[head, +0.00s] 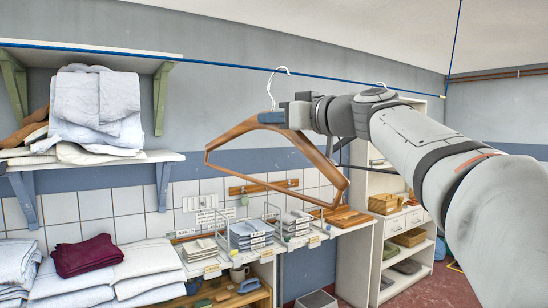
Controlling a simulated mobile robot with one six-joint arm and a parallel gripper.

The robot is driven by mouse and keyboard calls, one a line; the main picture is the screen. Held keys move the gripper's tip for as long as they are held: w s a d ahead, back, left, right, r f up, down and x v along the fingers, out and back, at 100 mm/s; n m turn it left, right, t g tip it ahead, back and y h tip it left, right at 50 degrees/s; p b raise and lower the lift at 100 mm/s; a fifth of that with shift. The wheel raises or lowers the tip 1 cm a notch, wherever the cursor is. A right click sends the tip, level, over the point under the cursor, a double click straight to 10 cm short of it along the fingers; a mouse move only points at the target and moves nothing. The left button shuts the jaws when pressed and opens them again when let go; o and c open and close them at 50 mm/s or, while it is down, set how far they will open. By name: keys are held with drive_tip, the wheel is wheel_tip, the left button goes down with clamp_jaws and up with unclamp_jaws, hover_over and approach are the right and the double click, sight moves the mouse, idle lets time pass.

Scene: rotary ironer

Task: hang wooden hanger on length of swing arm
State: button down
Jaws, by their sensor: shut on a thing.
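The wooden hanger (229,134) hangs tilted in the head view, its brown frame low to the right. My gripper (275,117) is shut on it near the neck, at the base of its white hook (271,88). The swing arm (180,64) shows as a thin blue bar running from the upper left to a yellowish end at the right. The hook's curved top crosses the bar in the picture. I cannot tell whether it is over the bar or only in front of or behind it.
A small white hook-like piece (381,84) shows at the bar behind my arm. Wall shelves (100,160) with folded linen are at the left. A counter (345,229) with wire racks lies below the hanger. A white shelf unit (364,245) stands at the right.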

drive_tip(key=shift+r, duration=0.1)
idle(0.4)
drive_tip(key=shift+w+a+r+p, duration=0.15)
drive_tip(key=shift+r+p, duration=0.2)
drive_tip(key=shift+r, duration=0.15)
drive_tip(key=shift+w+a+r+p, duration=0.1)
drive_tip(key=shift+w+r+p, duration=0.05)
drive_tip(key=shift+r+p, duration=0.25)
drive_tip(key=shift+r, duration=0.1)
drive_tip(key=shift+w+a+r+p, duration=0.3)
drive_tip(key=shift+w+a+r, duration=0.1)
drive_tip(key=shift+a+r, duration=0.05)
drive_tip(key=shift+a, duration=0.1)
drive_tip(key=shift+w+p+x, duration=0.2)
drive_tip(key=shift+p+x, duration=0.4)
drive_tip(key=shift+x, duration=2.85)
drive_tip(key=shift+d, duration=0.25)
